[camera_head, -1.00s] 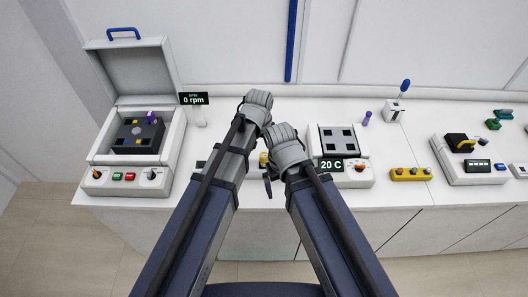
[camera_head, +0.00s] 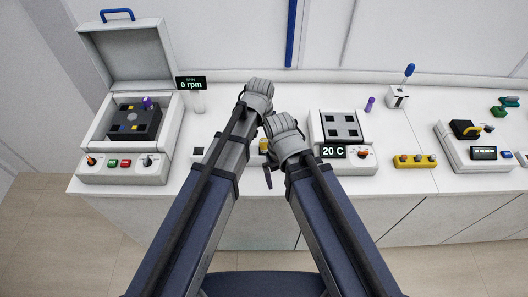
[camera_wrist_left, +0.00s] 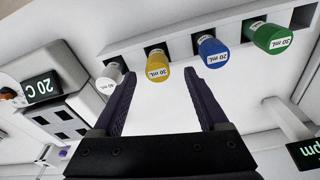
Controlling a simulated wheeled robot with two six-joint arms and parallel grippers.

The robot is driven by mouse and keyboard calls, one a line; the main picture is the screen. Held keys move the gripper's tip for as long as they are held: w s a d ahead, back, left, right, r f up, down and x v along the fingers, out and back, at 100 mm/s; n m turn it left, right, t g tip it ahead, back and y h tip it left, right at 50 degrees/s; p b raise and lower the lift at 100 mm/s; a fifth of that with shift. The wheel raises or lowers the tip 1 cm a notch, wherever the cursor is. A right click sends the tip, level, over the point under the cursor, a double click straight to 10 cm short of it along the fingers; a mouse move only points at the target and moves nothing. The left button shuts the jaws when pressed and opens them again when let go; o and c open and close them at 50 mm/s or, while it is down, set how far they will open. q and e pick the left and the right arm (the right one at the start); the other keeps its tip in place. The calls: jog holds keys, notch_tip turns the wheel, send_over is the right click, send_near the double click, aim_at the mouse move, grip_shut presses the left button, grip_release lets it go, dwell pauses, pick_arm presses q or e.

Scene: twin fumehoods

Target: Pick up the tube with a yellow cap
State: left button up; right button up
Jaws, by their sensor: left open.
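In the left wrist view, the tube with a yellow cap (camera_wrist_left: 157,66) sits in a pale rack (camera_wrist_left: 222,30), with its cap facing the camera. It stands between a white-capped tube (camera_wrist_left: 108,78) and a blue-capped tube (camera_wrist_left: 212,52). My left gripper (camera_wrist_left: 160,84) is open, with its two dark fingers on either side of the view and the yellow cap between and beyond their tips. Nothing is held. In the head view, my arms hide most of the rack, and a yellow spot (camera_head: 263,146) shows between them. My right gripper's jaws are mostly hidden.
An open centrifuge (camera_head: 90,165) is on the left of the bench, and a heating block reading 20 C (camera_head: 318,130) is on the right. My two forearms lie close together.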

aim_at(264, 141)
pick_arm(q)
jog(key=f+b, duration=0.2)
jog(key=f, duration=0.1)
jog(key=f+b, duration=0.1)
jog(key=shift+w+d+f, duration=0.15)
jog(key=shift+w+d, duration=0.05)
jog(key=shift+w, duration=0.15)
grip_shut()
dwell(0.3)
